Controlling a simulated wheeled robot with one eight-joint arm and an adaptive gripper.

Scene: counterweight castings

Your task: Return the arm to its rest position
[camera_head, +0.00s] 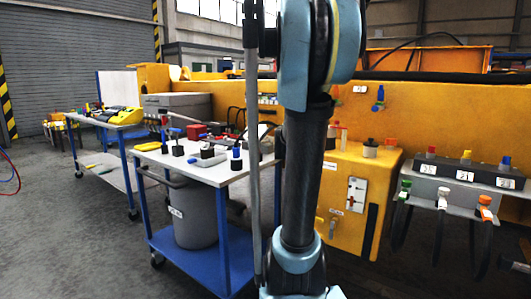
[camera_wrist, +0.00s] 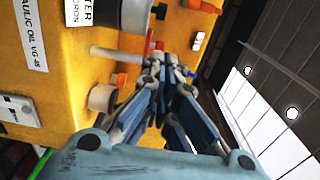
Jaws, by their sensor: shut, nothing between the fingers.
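My gripper (camera_wrist: 172,74) shows in the wrist view, its blue-grey fingers together and empty. Behind it is a yellow cabinet (camera_wrist: 60,70) with printed labels, a round beige cap and a pale rod. I cannot tell how far the fingertips are from the cabinet. In the head view my arm stands upright across the middle, in front of the workbenches. My gripper cannot be made out in that view, and the arm hides part of the yellow machine.
A white-topped blue cart (camera_head: 235,165) with small parts stands left of my arm, a grey bin (camera_head: 195,215) on its lower shelf. A yellow cabinet (camera_head: 345,200) and a grey connector block (camera_head: 465,172) are to the right.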

